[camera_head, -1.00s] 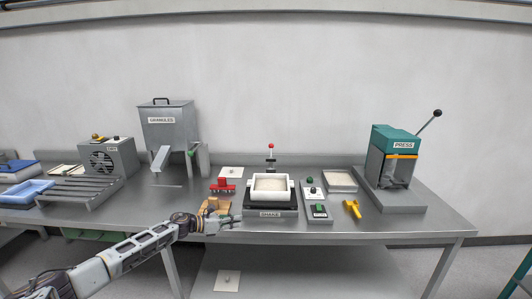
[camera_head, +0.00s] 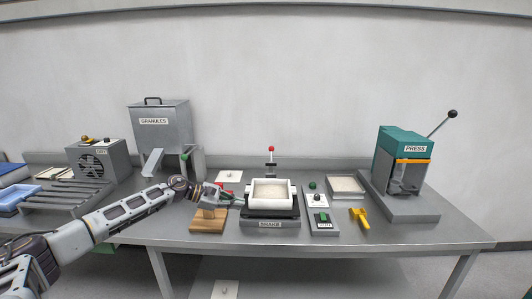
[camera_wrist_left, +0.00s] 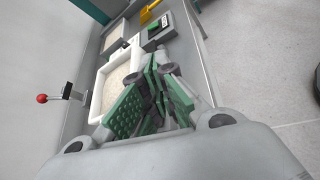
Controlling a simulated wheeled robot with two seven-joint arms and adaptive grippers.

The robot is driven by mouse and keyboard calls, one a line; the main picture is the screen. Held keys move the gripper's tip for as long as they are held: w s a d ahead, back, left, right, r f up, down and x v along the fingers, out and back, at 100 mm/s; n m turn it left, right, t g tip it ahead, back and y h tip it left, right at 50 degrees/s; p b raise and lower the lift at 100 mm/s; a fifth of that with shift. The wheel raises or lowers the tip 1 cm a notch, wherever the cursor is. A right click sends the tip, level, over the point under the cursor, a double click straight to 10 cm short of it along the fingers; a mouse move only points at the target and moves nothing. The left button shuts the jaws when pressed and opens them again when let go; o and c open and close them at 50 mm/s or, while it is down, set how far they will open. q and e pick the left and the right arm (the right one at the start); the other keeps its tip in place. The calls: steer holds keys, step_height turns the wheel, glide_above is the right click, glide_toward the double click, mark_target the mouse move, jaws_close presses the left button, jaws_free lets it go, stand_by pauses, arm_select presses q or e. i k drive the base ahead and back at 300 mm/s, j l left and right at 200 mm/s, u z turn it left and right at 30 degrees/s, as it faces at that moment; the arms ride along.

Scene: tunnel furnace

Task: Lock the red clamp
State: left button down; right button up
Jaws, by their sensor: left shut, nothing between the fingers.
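A clamp with a red knob (camera_head: 271,149) on an upright dark stem stands behind the white tray (camera_head: 289,189) of pale granules on the shaker. The red knob also shows at the left in the wrist view (camera_wrist_left: 42,98). My left gripper (camera_head: 238,201) is at the left side of the tray, in front of and below the knob, and apart from it. Its green-padded fingers (camera_wrist_left: 150,100) are shut and empty. A red part left of the shaker is mostly hidden behind my left gripper. My right gripper is not in view.
A wooden block (camera_head: 207,222) lies below my left gripper. The granules hopper (camera_head: 160,125) stands back left.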

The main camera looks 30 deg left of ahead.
mark_target(270, 165)
steer(key=i+j, duration=0.35)
steer(key=i, duration=0.15)
steer(key=i+j, duration=0.35)
steer(key=i, duration=0.15)
steer(key=i+j, duration=0.35)
steer(key=i, duration=0.15)
